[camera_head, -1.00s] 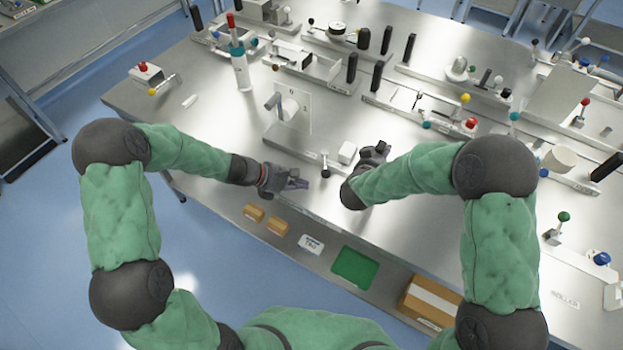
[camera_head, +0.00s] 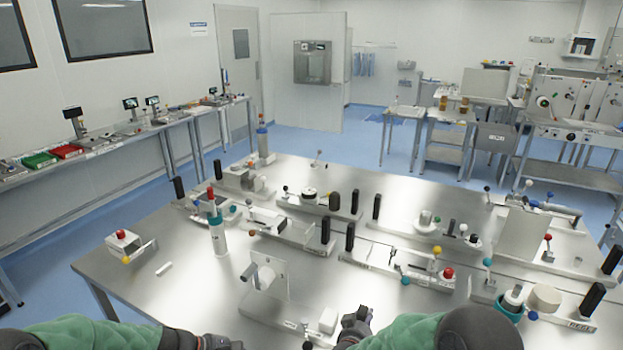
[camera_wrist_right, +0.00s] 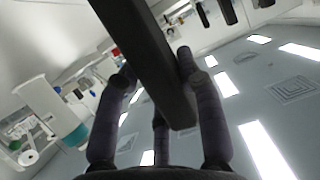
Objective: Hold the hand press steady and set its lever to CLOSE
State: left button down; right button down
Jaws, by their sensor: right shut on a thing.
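A fixture with an upright plate and a cylinder (camera_head: 265,276) stands at the table's front. Its base carries a white block (camera_head: 327,319). I cannot tell for sure that it is the hand press, and no CLOSE mark is readable. My right gripper (camera_head: 357,322) is just right of the white block, low in the head view. In the right wrist view its fingers (camera_wrist_right: 156,64) are shut on a dark bar (camera_wrist_right: 150,55) lying between them. My left gripper (camera_head: 215,342) is at the bottom edge, left of the fixture, its fingers cut off or unclear.
A bottle with a red top (camera_head: 217,235) and a red-knobbed box (camera_head: 124,243) stand to the left. Several fixtures with black handles (camera_head: 350,237) and coloured knobs fill the table behind. The table's front left is mostly bare around a small white piece (camera_head: 164,268).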

jog(key=shift+s+a+f, duration=0.15)
jog(key=shift+s+f, duration=0.15)
jog(key=shift+f, duration=0.05)
jog(key=c, duration=0.7)
grip_release()
jog(key=shift+w+r, duration=0.2)
jog(key=shift+r, duration=0.1)
jog(key=v, duration=1.2)
